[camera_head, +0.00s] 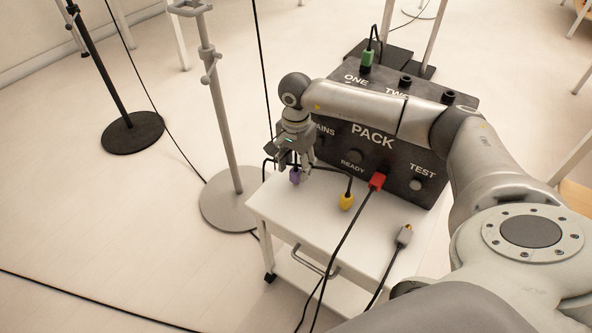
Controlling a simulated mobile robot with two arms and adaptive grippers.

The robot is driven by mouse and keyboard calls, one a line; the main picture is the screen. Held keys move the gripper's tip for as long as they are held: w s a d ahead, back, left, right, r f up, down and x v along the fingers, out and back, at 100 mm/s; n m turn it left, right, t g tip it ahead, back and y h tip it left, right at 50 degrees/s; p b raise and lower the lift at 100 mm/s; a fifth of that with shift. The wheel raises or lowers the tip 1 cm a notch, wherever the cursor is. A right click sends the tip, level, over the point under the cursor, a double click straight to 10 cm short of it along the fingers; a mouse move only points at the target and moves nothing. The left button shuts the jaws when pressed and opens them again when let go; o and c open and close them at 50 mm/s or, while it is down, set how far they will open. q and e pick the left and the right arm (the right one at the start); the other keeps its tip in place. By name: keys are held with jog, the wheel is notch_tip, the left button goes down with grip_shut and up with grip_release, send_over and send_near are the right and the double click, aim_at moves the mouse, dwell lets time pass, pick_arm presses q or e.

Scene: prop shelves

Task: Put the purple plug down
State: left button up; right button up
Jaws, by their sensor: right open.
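The purple plug (295,175) is small and sits at the left part of the white cart's top (310,215), in front of the black pack (395,150). My right gripper (294,165) is directly above the plug, pointing down, with its fingers open around or just over it. I cannot tell whether the fingers touch the plug. The arm partly hides the pack's front and the plug's cable. My left gripper is out of view.
A yellow plug (346,201) and a grey plug (404,236) lie on the cart top. A red plug (377,181) is at the pack's front, and a green plug (367,59) stands on its top. Round stand bases (228,200) and loose cables are left of the cart.

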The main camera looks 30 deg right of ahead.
aim_at(296, 167)
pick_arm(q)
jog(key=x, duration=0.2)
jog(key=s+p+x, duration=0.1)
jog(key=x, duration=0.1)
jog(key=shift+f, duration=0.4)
pick_arm(e)
notch_tip(296, 167, up, 9)
jog(key=shift+r, duration=0.1)
